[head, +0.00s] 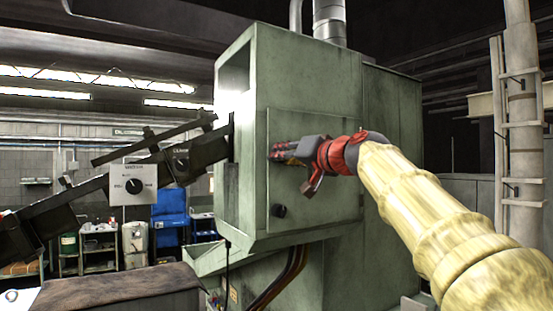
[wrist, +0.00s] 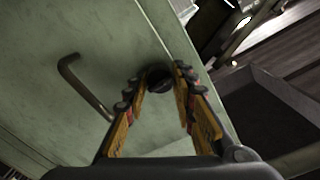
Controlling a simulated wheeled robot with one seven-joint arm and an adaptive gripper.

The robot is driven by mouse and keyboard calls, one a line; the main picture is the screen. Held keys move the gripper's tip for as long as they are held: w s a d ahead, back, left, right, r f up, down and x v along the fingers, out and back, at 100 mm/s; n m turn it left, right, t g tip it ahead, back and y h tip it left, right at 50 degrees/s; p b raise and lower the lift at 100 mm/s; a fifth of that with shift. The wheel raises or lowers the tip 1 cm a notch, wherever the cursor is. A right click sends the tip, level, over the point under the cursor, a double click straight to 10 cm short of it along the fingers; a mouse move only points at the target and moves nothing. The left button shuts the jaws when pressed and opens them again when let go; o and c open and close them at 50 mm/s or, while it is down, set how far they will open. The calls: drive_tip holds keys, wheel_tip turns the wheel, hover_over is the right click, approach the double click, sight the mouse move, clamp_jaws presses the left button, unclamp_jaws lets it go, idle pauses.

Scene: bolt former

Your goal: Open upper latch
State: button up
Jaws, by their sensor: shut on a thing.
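The upper latch (wrist: 159,78) is a round black knob on the green door panel, seen between my fingertips in the wrist view. My gripper (head: 278,150) reaches the left edge of the door panel (head: 330,190) in the head view and hides this latch there. In the wrist view my gripper (wrist: 160,85) has its orange-padded fingers on either side of the knob, with their tips shut on it. A second black latch knob (head: 278,210) sits lower on the same panel. The door panel appears closed.
A bent metal handle (wrist: 85,85) stands out from the panel beside my fingers. The green machine cabinet (head: 300,75) fills the middle. A dark feed rail with a grey control box (head: 133,186) runs into its left side. Cables hang below the cabinet.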

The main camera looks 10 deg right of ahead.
clamp_jaws()
drive_tip(key=shift+m+p, duration=2.8)
drive_tip(key=shift+m, duration=2.7)
drive_tip(key=o, duration=1.1)
unclamp_jaws()
drive_tip(key=shift+o, duration=0.6)
